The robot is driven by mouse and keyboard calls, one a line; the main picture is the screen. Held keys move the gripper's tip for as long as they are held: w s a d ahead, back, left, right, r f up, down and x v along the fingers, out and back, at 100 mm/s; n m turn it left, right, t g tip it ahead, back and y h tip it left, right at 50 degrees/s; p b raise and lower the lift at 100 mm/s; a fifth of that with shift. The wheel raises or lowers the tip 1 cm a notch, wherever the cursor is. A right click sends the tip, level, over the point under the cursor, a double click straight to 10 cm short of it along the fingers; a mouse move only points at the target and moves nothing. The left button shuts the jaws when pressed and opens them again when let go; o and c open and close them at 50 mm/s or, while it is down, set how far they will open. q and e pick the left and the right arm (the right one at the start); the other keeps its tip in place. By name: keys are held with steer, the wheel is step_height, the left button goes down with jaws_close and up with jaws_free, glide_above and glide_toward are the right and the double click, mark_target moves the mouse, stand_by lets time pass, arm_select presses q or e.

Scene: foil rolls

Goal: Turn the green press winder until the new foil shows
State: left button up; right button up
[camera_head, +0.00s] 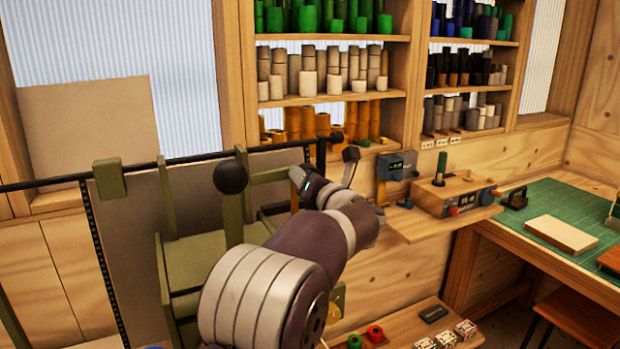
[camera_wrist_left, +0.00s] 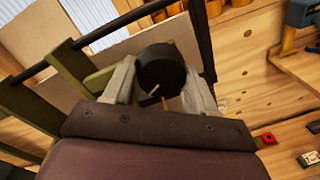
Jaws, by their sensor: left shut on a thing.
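The green press (camera_head: 190,262) stands left of centre in the head view, with a black rod (camera_head: 60,182) across its top and a round black ball (camera_head: 230,178) at its front. My left gripper (camera_head: 318,186) is at the right end of the press, below the rod's end. In the left wrist view its fingers (camera_wrist_left: 160,88) are shut on a black winder knob (camera_wrist_left: 160,66), beside a dark crank arm (camera_wrist_left: 200,38). My arm hides much of the crank and the press's lower right in the head view. I cannot make out any foil on the press. My right gripper is not in view.
Shelves of coloured rolls (camera_head: 330,72) stand behind the press. A wooden ledge (camera_head: 440,225) with a small control box (camera_head: 452,192) is to the right, then a green-matted bench (camera_head: 560,205). A low shelf (camera_head: 410,325) with small coloured items is near the bottom.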

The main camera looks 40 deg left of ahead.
arm_select(q)
steer(key=shift+r+m+g+p, duration=0.1)
steer(key=shift+m+g+p, duration=0.2)
steer(key=shift+m+p, duration=1.9)
steer(key=shift+r+m+g+p, duration=0.1)
steer(key=shift+m+g+p, duration=0.2)
steer(key=shift+m+p, duration=1.85)
steer(key=shift+m+b, duration=1)
steer(key=shift+m, duration=0.15)
steer(key=o, duration=1.1)
steer(key=shift+c, duration=0.2)
